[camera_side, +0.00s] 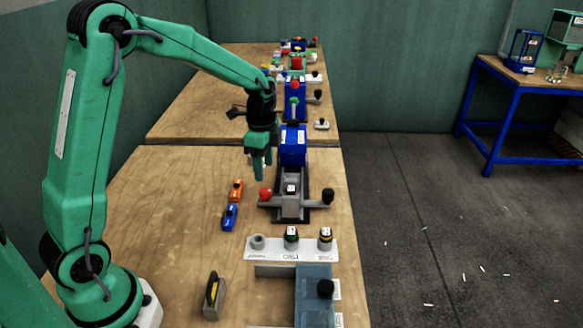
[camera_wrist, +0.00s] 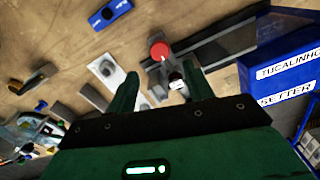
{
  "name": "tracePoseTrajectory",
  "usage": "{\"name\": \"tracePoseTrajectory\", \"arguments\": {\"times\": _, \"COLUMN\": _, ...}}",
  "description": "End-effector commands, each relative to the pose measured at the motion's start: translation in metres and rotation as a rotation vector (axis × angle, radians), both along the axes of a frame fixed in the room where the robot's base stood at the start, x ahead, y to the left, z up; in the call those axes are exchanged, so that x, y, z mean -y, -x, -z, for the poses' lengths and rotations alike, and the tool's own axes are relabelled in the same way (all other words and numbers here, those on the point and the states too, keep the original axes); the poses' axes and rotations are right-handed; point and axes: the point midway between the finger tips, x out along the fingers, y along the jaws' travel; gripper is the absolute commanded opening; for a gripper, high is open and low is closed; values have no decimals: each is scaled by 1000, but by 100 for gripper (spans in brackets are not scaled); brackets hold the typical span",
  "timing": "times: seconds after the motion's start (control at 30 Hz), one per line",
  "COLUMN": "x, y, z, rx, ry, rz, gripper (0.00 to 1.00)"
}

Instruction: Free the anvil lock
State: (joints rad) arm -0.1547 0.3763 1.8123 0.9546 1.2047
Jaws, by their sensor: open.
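The blue press (camera_side: 293,152) stands on the bench with a dark base and a grey anvil block (camera_side: 291,207) in front. A red knob (camera_side: 265,193) is on the anvil's left arm and a black knob (camera_side: 328,194) on its right arm. I cannot tell which knob is the lock. A small white-topped piece (camera_side: 291,188) sits on the anvil. My gripper (camera_side: 260,172) is open and empty, above and behind the red knob, apart from it. In the wrist view the red knob (camera_wrist: 160,50) shows beyond the gap between my fingers (camera_wrist: 163,80).
An orange block (camera_side: 236,189) and a blue block (camera_side: 229,217) lie left of the anvil. A white holder (camera_side: 252,254) with posts stands in front, then a blue-grey bin (camera_side: 315,280). A grey stand with a yellow-and-black piece (camera_side: 212,290) is front left. More fixtures line the back.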

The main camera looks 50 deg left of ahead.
Motion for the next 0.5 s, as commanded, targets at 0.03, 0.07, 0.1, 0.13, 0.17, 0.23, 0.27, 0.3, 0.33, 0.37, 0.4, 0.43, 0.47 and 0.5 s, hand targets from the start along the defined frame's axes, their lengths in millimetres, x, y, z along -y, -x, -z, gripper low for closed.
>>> {"name": "tracePoseTrajectory", "arguments": {"times": 0.03, "x": 0, "y": 0, "z": 0, "rx": 0, "ry": 0, "rz": -1, "gripper": 52}}
{"name": "tracePoseTrajectory", "arguments": {"times": 0.07, "x": 0, "y": 0, "z": 0, "rx": 0, "ry": 0, "rz": -1, "gripper": 52}}
{"name": "tracePoseTrajectory", "arguments": {"times": 0.1, "x": 0, "y": 0, "z": 1, "rx": 0, "ry": 0, "rz": -1, "gripper": 52}}
{"name": "tracePoseTrajectory", "arguments": {"times": 0.13, "x": 0, "y": 0, "z": 2, "rx": 0, "ry": 0, "rz": -1, "gripper": 52}}
{"name": "tracePoseTrajectory", "arguments": {"times": 0.17, "x": 0, "y": 0, "z": 3, "rx": 0, "ry": 0, "rz": -1, "gripper": 52}}
{"name": "tracePoseTrajectory", "arguments": {"times": 0.23, "x": 0, "y": 0, "z": 7, "rx": 1, "ry": -1, "rz": -2, "gripper": 52}}
{"name": "tracePoseTrajectory", "arguments": {"times": 0.27, "x": 0, "y": 0, "z": 9, "rx": 0, "ry": 0, "rz": -2, "gripper": 52}}
{"name": "tracePoseTrajectory", "arguments": {"times": 0.3, "x": 0, "y": 0, "z": 13, "rx": 0, "ry": 0, "rz": -2, "gripper": 52}}
{"name": "tracePoseTrajectory", "arguments": {"times": 0.33, "x": 0, "y": 0, "z": 15, "rx": -1, "ry": 0, "rz": -2, "gripper": 52}}
{"name": "tracePoseTrajectory", "arguments": {"times": 0.37, "x": 0, "y": 0, "z": 19, "rx": -1, "ry": 0, "rz": -2, "gripper": 52}}
{"name": "tracePoseTrajectory", "arguments": {"times": 0.4, "x": 0, "y": 1, "z": 23, "rx": -1, "ry": 0, "rz": -2, "gripper": 52}}
{"name": "tracePoseTrajectory", "arguments": {"times": 0.43, "x": 0, "y": 1, "z": 27, "rx": -2, "ry": 0, "rz": -2, "gripper": 52}}
{"name": "tracePoseTrajectory", "arguments": {"times": 0.47, "x": 0, "y": 1, "z": 30, "rx": -2, "ry": 0, "rz": -2, "gripper": 52}}
{"name": "tracePoseTrajectory", "arguments": {"times": 0.5, "x": 0, "y": 1, "z": 35, "rx": -2, "ry": 0, "rz": -2, "gripper": 52}}
